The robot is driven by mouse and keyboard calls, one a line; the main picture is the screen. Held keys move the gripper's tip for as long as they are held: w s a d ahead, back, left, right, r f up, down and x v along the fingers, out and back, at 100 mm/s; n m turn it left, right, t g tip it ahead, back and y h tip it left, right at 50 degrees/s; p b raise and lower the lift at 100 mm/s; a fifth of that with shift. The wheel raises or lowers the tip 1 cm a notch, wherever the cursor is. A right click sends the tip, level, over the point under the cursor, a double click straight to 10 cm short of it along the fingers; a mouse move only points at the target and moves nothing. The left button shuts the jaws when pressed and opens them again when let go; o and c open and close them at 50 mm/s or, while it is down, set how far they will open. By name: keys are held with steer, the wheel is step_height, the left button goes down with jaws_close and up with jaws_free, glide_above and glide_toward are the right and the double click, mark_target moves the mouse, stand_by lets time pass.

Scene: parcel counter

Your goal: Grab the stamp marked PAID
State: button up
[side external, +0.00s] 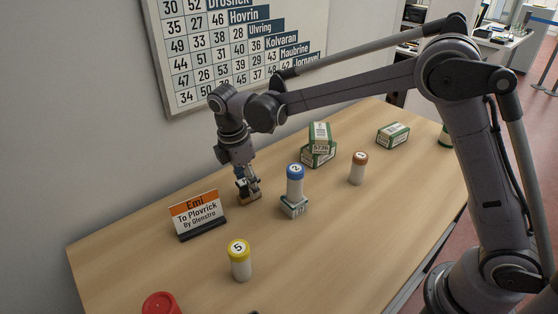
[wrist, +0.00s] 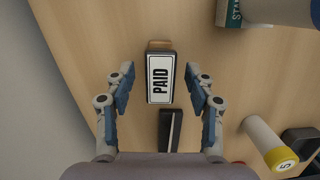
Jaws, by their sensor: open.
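The stamp marked PAID (wrist: 160,78) shows in the wrist view with its white label facing the camera and a dark frame around it. A strip of light wood shows at its far end. My gripper (side external: 247,184) is open, pointing down over the counter in the side view. In the wrist view its two fingers are on the left and right of the stamp, with a gap on each side. In the side view the gripper mostly hides the stamp; only a brownish part (side external: 250,198) shows beneath the fingers.
A name sign (side external: 197,213) stands left of my gripper. A blue-capped cylinder (side external: 295,187) on a small labelled block (side external: 294,207) is close on the right. A yellow-capped cylinder (side external: 240,265) stands nearer the front. Green-and-white boxes (side external: 318,157) and a brown-capped cylinder (side external: 358,172) are farther right.

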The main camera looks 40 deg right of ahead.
steer(key=shift+d+f, duration=0.15)
steer(key=shift+f, duration=1.1)
jaws_close()
steer(key=shift+r, duration=0.15)
